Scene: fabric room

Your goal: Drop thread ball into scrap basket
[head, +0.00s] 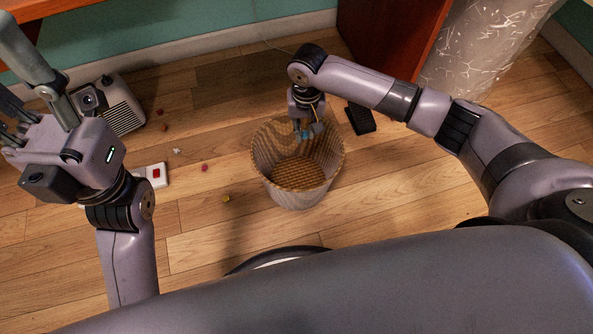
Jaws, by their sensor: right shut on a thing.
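The scrap basket (298,190) is a round woven tan basket standing upright on the wooden floor in the middle of the head view. Its inside bottom, as far as it shows, looks empty. My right gripper (307,129) points down over the far part of the basket's opening. It is shut on a small blue-teal thing, which looks like the thread ball (304,135); the fingers and wrist partly hide it. My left gripper (20,84) is at the upper left, away from the basket, with its fingers spread open and nothing seen between them.
A grey box-like device (121,106) and a white block with a red patch (155,174) are on the floor at left. Small red and yellow scraps lie between them and the basket. A black object (361,119) lies right of the basket. A wooden panel (385,40) stands behind.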

